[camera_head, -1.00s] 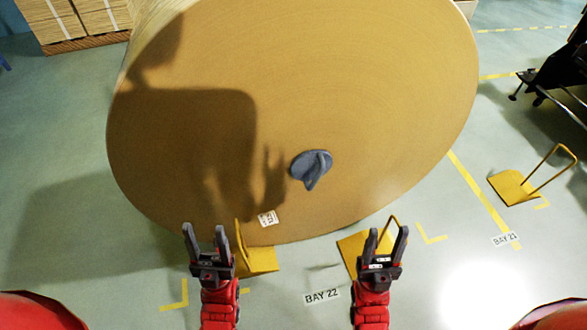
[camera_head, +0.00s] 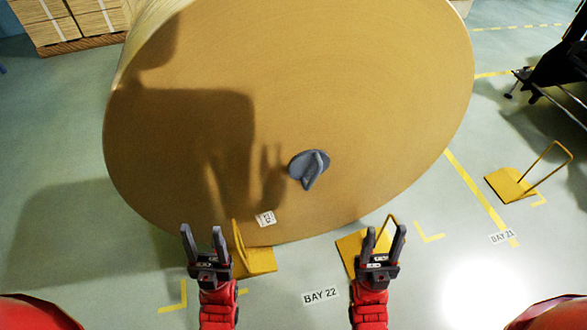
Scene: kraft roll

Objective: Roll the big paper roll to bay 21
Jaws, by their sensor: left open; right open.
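The big paper roll (camera_head: 370,90) stands with its round brown end facing me, with a grey core plug (camera_head: 310,168) and a small white label (camera_head: 265,219) on it. It stands behind the BAY 22 label (camera_head: 321,296). A yellow chock (camera_head: 258,262) is at its lower left and another yellow chock (camera_head: 352,244) at its lower right. My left gripper (camera_head: 203,240) is open, in front of the left chock and partly covering it. My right gripper (camera_head: 383,243) is open, in front of the right chock and partly covering it. The BAY 21 label (camera_head: 502,237) is on the floor at right.
A third yellow chock (camera_head: 510,184) with a raised handle stands near bay 21. Yellow floor lines (camera_head: 470,185) mark the bays. A dark wheeled frame (camera_head: 560,85) is at the upper right. Stacked cardboard (camera_head: 75,18) is at the upper left. Floor between roll and third chock looks clear.

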